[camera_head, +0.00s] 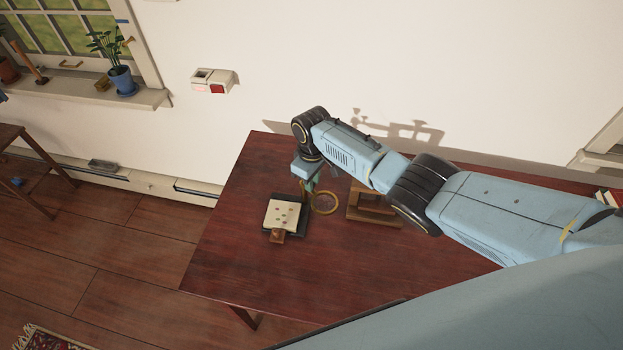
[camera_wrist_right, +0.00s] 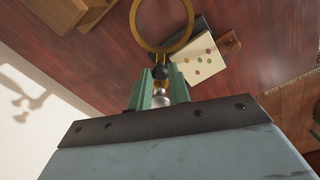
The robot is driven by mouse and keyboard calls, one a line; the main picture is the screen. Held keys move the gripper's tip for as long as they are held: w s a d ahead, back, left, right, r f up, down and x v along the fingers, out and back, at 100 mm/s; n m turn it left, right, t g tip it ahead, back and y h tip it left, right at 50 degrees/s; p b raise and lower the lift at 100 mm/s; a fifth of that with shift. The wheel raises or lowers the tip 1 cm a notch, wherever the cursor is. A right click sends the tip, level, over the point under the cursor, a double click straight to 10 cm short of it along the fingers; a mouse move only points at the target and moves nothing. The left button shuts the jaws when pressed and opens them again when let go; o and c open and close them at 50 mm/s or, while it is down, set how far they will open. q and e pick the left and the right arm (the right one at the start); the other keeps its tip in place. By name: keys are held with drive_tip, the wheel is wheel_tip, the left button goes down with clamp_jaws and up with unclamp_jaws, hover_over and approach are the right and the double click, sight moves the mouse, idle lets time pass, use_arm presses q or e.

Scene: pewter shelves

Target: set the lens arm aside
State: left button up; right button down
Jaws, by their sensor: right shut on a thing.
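The lens arm is a brass ring (camera_head: 324,214) with a dark ball joint at its base. In the right wrist view the ring (camera_wrist_right: 165,50) stands out beyond my fingertips, its ball joint just in front of them. My right gripper (camera_head: 309,185) points down over the table and is shut on the lens arm. Its green fingers (camera_wrist_right: 160,88) close around the silver and brass end of the arm. In the head view the ring is beside the dotted card, to its right; whether it touches the table is unclear. My left gripper is out of view.
The dark red table (camera_head: 230,255) has free room at its left and front. A dark board with a dotted cream card (camera_head: 282,213) and wooden handle lies left of the ring. A wooden frame stand (camera_head: 372,216) stands to the right, partly behind my arm. The wall is behind.

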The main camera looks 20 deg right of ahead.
drive_tip(key=shift+w+a+r, duration=0.1)
drive_tip(key=shift+w+r, duration=0.05)
drive_tip(key=c, duration=1.3)
unclamp_jaws()
wheel_tip(320, 180, up, 13)
drive_tip(key=p, duration=0.2)
drive_tip(key=shift+r, duration=0.15)
